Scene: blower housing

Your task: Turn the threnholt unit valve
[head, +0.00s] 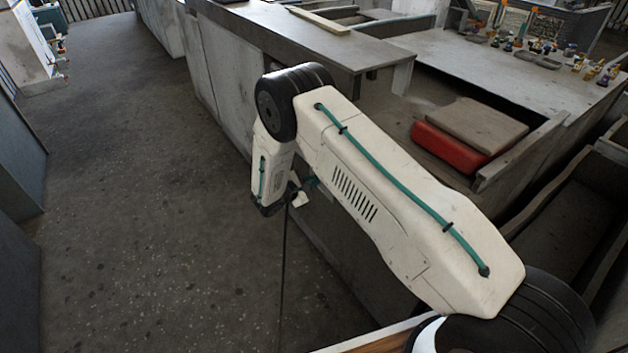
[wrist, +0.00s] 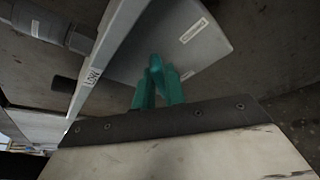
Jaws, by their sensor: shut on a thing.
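My gripper (wrist: 158,82) shows in the wrist view as two teal fingers close together, their tips against the underside of a grey labelled part (wrist: 178,42). The fingers are shut on what I take to be the valve's handle, but the gripped piece is mostly hidden between them. A pale bar with a dark-lettered label (wrist: 92,77) runs diagonally just left of the fingers.
A grey pipe (wrist: 38,24) and a short dark cylinder (wrist: 66,84) lie left of the bar. In the head view a counter (head: 290,30) runs beside the arm, with a red box (head: 450,150) on a lower shelf. The speckled floor (head: 150,200) at left is clear.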

